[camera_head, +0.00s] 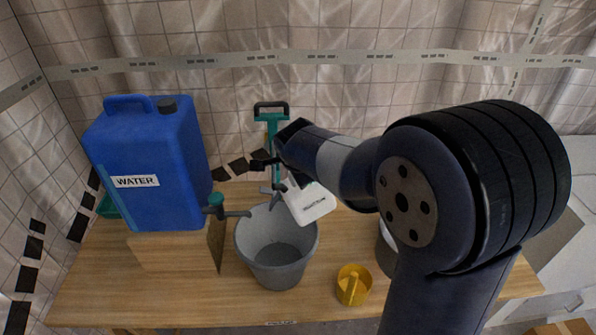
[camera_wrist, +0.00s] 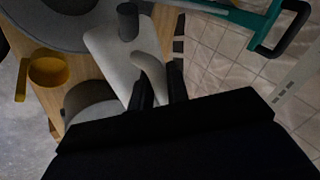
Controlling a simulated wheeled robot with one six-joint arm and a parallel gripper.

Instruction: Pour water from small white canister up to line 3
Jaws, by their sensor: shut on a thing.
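My gripper (camera_head: 278,168) is shut on the canister's handle. The wrist view shows the canister (camera_wrist: 108,52), its dark cap or spout (camera_wrist: 128,21) toward the bucket (camera_wrist: 45,35), and my fingers (camera_wrist: 160,92) at its curved handle. I cannot see water flowing. No numbered line can be read in the bucket, and its water level cannot be told.
A blue WATER container (camera_head: 150,165) stands on a wooden block (camera_head: 175,250), its tap (camera_head: 217,207) beside the bucket. A yellow scoop (camera_head: 352,287) lies at the front. A second grey container (camera_head: 386,252) is partly behind my arm. A teal-handled tool (camera_head: 271,122) stands behind.

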